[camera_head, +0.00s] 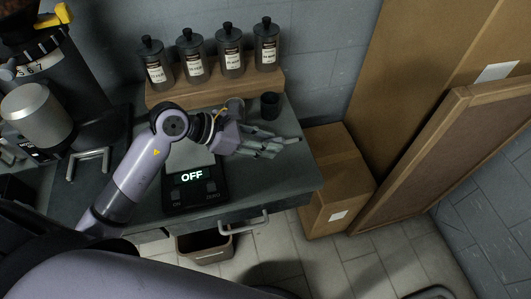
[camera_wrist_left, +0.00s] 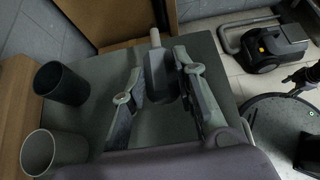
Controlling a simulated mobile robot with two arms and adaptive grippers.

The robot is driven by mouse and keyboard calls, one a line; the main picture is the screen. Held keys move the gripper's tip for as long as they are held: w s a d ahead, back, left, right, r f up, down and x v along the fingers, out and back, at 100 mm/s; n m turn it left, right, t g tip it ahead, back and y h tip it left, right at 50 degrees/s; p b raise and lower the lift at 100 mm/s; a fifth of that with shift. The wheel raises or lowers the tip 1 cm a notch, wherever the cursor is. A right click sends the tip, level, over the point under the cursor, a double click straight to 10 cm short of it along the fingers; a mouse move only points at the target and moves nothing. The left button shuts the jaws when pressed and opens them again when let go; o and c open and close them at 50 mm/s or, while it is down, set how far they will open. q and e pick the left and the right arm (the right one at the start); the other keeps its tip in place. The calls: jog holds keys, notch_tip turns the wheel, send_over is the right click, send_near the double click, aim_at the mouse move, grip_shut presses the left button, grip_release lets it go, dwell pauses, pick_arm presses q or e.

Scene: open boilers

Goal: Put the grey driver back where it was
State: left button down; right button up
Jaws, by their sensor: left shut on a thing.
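My left gripper (camera_head: 278,147) reaches over the right end of the dark counter in the head view. In the head view I cannot make the driver out apart from the fingers. My right gripper is not in view.
Several labelled canisters stand on a wooden riser (camera_head: 216,90) behind. A dark cup (camera_head: 270,106) stands close behind my gripper. A scale reading OFF (camera_head: 192,190) lies in front of the arm. A cardboard box (camera_head: 335,185) stands beyond the counter's right edge.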

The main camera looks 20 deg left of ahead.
aim_at(265, 163)
pick_arm(q)
notch_tip(265, 163, down, 5)
jog(key=shift+f, duration=0.15)
dwell(0.3)
jog(key=shift+f, duration=0.2)
jog(key=c, duration=1.3)
grip_release()
jog(key=shift+r, duration=0.1)
